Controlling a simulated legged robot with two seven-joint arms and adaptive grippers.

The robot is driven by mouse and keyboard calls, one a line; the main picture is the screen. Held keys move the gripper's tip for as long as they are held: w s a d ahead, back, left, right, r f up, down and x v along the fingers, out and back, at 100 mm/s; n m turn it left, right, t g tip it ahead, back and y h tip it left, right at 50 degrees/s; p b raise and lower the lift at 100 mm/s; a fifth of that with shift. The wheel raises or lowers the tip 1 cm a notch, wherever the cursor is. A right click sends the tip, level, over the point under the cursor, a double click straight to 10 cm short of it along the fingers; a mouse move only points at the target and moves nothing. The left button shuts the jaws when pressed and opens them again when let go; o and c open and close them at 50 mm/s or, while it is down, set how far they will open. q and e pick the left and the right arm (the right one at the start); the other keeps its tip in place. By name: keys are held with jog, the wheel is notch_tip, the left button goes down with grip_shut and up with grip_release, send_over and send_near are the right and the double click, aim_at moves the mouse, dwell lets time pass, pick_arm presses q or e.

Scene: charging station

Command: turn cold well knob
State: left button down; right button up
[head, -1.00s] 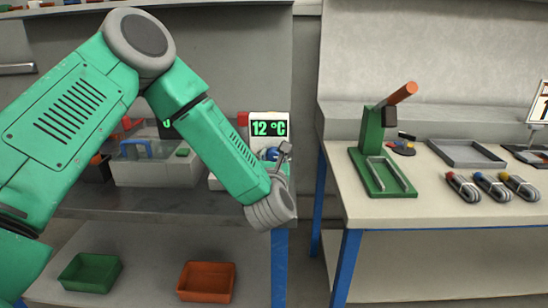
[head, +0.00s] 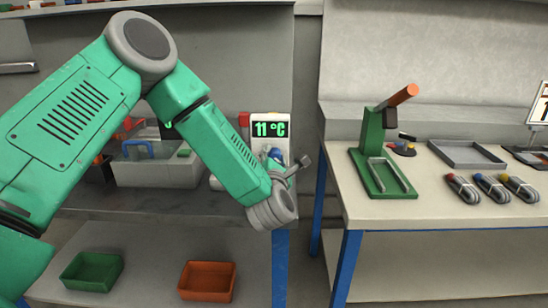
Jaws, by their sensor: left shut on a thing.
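The temperature display (head: 270,129) is a white panel with green digits reading 11 °C. A blue knob (head: 275,154) shows just below it, partly covered by my left gripper (head: 286,164). My left gripper is at the knob and shut on it, with one grey finger part sticking out to the right; the fingertips are mostly hidden. My green left arm comes across from the left and hides much of the bench behind it. A pale box (head: 155,172) with a blue handle, possibly the cold well, stands left of the display. My right gripper is not in view.
The right table (head: 420,207) carries a green press (head: 372,150) with an orange handle, a grey tray (head: 466,153) and several coiled cables (head: 492,187). A green bin (head: 92,272) and an orange bin (head: 207,281) sit on the lower left shelf. A gap separates the benches.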

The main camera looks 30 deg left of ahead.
pick_arm(q)
jog(key=shift+d+f, duration=0.1)
jog(key=shift+d, duration=0.05)
dwell(0.3)
jog(key=c, duration=1.2)
grip_release()
jog(key=shift+d, duration=0.1)
jog(key=shift+s, duration=0.1)
jog(key=shift+s+d, duration=0.2)
jog(key=shift+s, duration=0.1)
jog(key=v, duration=1.1)
jog(key=shift+s, duration=0.1)
